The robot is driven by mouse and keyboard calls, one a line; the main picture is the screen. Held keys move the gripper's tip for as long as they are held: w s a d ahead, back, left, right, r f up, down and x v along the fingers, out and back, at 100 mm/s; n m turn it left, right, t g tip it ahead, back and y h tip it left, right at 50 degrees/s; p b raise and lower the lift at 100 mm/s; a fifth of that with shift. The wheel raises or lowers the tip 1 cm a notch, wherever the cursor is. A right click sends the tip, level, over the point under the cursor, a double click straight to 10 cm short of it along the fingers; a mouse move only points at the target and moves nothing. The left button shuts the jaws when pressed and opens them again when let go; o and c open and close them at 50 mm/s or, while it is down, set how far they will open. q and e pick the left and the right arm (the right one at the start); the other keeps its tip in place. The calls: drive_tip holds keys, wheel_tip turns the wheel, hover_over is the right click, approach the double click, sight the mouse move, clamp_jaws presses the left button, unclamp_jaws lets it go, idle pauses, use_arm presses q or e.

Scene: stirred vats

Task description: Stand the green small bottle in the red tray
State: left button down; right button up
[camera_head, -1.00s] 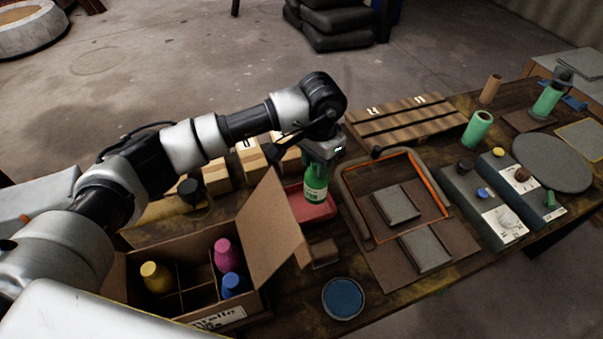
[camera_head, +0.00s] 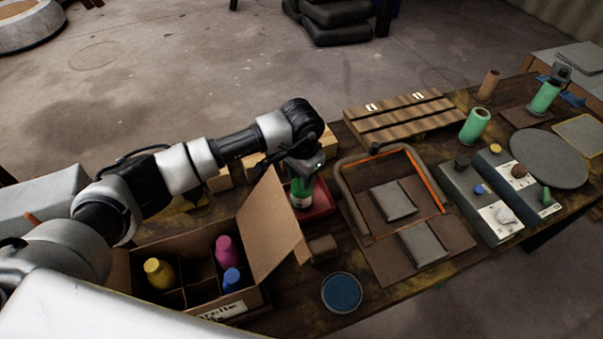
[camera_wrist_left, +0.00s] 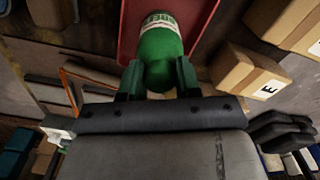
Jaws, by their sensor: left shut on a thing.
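The green small bottle (camera_head: 301,190) is upright in my left gripper (camera_head: 300,174), which is shut on its upper part. In the left wrist view the bottle (camera_wrist_left: 160,48) sits between the two fingers of the gripper (camera_wrist_left: 158,80), its white label toward the tray. The red tray (camera_head: 322,202) lies on the table behind the open box flap, and its red floor and wall (camera_wrist_left: 130,32) show around the bottle in the wrist view. The bottle is over or in the tray; its base is hidden by the flap, so I cannot tell whether it touches the floor. My right gripper is not in view.
A cardboard box (camera_head: 225,300) with yellow, pink and blue bottles stands in front; its raised flap (camera_head: 268,225) is close to the held bottle. A small brown block (camera_head: 322,247) and a blue round dish (camera_head: 342,292) lie nearby.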

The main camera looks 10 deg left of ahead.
use_arm(q)
drive_tip(key=c, duration=0.8)
unclamp_jaws()
drive_tip(key=shift+r, duration=0.1)
wheel_tip(320, 180, up, 12)
drive_tip(key=shift+b, duration=0.9)
